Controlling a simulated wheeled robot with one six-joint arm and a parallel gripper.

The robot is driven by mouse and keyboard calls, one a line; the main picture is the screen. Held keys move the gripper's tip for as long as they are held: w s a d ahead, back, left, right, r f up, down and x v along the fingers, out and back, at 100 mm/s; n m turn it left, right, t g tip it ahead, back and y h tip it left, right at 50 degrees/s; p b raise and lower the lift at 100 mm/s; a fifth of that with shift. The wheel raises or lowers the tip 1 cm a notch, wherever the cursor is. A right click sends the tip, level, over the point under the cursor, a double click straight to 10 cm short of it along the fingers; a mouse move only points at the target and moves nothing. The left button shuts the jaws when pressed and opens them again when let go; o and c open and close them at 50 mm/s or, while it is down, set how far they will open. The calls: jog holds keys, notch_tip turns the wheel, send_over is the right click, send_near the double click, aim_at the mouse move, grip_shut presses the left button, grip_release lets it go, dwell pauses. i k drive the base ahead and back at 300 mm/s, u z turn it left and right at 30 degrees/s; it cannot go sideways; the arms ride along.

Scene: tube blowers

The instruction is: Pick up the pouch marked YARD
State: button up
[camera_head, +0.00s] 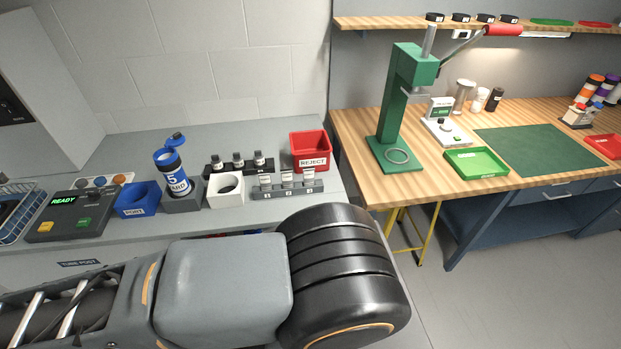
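I cannot make out a pouch with a readable YARD mark. A blue canister (177,183) stands upright on the left grey counter, with a white label that shows a 5 and what looks like YARD. A blue cap (175,140) sits tilted at its top. A grey rack (293,192) with numbered slots holds small white-labelled items (287,178); their labels are too small to read. My arm crosses the foreground and covers the counter's front part. My gripper is not in view.
A wooden bench (365,125) at right bears a green press (395,110) and a green tray (477,164).

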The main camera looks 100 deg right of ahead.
aim_at(265, 182)
jog(key=k, duration=0.4)
jog(key=z, duration=1.65)
jog(key=i, duration=0.5)
jog(key=z, duration=0.05)
